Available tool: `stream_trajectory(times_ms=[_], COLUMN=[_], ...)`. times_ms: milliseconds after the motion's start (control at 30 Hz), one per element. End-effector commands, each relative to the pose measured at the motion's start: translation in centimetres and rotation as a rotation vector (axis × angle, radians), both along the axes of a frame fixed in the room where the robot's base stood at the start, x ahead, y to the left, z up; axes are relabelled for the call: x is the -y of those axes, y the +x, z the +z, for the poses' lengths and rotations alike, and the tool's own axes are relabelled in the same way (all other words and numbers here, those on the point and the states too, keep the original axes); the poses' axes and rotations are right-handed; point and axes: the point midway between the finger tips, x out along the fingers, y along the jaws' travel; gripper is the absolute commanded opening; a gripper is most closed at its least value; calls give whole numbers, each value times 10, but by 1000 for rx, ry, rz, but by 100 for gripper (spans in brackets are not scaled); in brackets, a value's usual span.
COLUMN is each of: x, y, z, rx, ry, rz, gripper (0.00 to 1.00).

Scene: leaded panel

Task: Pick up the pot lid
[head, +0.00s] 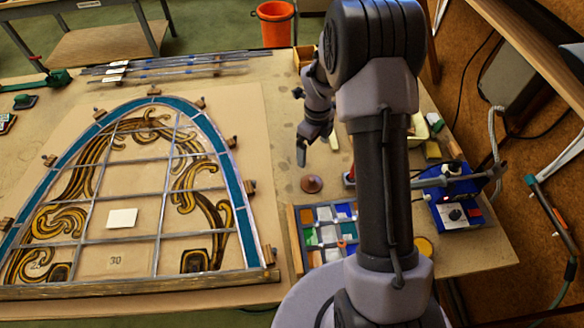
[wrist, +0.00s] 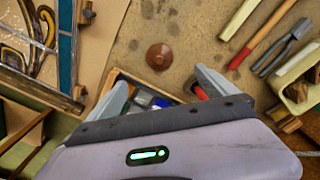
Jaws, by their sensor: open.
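The pot lid (head: 311,184) is a small round reddish-brown disc with a knob, lying on the workbench between the leaded panel and my arm. In the wrist view the lid (wrist: 159,56) lies on the bare tabletop beyond the fingertips, roughly midway between them. My gripper (head: 302,150) is above the table, behind the lid in the head view, and apart from it. In the wrist view my gripper (wrist: 160,80) shows two spread fingers with nothing between them. The pot that the lid belongs to cannot be made out.
A compartment box of coloured glass (head: 325,228) stands just in front of the lid. The leaded panel (head: 240,205) lies to the left. Bare tabletop surrounds the lid.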

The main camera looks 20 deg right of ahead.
Motion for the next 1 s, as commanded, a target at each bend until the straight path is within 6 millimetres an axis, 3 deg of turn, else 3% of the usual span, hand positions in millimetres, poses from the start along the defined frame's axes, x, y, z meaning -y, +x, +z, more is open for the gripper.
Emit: stream_trajectory(times_ms=[200, 333, 733, 1000], x=[0, 0, 0, 0], y=[-3, -3, -2, -2], z=[-65, -98, -161, -167], rx=[-6, -4, -2, -1], ry=[1, 1, 1, 0], rz=[1, 2, 3, 3], gripper=[96, 96, 96, 96])
